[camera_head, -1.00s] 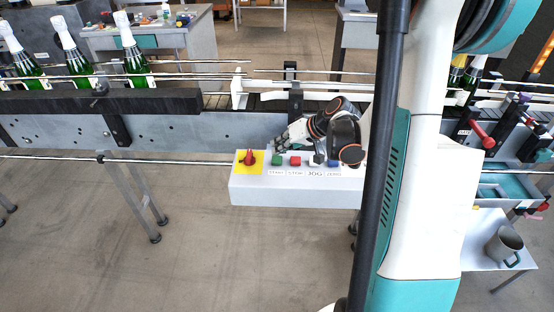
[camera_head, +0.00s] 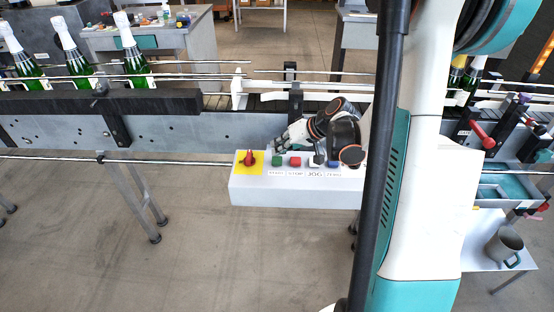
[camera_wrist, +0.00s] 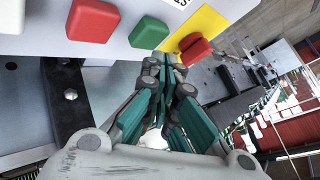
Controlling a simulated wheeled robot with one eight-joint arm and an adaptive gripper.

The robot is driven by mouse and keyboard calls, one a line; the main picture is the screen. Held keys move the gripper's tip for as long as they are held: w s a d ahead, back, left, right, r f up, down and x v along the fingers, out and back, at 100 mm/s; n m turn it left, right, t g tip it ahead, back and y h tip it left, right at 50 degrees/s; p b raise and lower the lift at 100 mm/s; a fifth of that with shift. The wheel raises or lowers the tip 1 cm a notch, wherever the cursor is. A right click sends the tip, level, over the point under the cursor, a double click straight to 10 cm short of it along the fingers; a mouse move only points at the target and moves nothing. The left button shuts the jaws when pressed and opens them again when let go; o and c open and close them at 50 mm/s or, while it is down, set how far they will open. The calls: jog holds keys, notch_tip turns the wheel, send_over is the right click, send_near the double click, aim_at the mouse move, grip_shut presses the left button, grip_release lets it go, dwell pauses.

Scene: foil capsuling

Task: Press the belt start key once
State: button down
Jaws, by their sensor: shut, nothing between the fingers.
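The green start key (camera_head: 277,161) is on the pale control box (camera_head: 290,190), above its START label. It also shows close up in the wrist view (camera_wrist: 149,33). My gripper (camera_head: 279,146) is shut and empty, with its fingertips at the back edge of the box, just behind the green key. In the wrist view, the closed fingertips (camera_wrist: 165,64) appear close below the green key. I cannot tell whether they touch it. The key's face is not covered in either view.
The red stop key (camera_head: 295,162), white jog key (camera_head: 316,161) and blue zero key (camera_head: 333,163) are to the right. A red knob (camera_head: 248,159) on a yellow plate is to the left. The conveyor (camera_head: 190,128) with bottles (camera_head: 75,60) runs behind the box.

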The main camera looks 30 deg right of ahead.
jog(key=shift+f+b, duration=0.4)
jog(key=shift+f, duration=0.05)
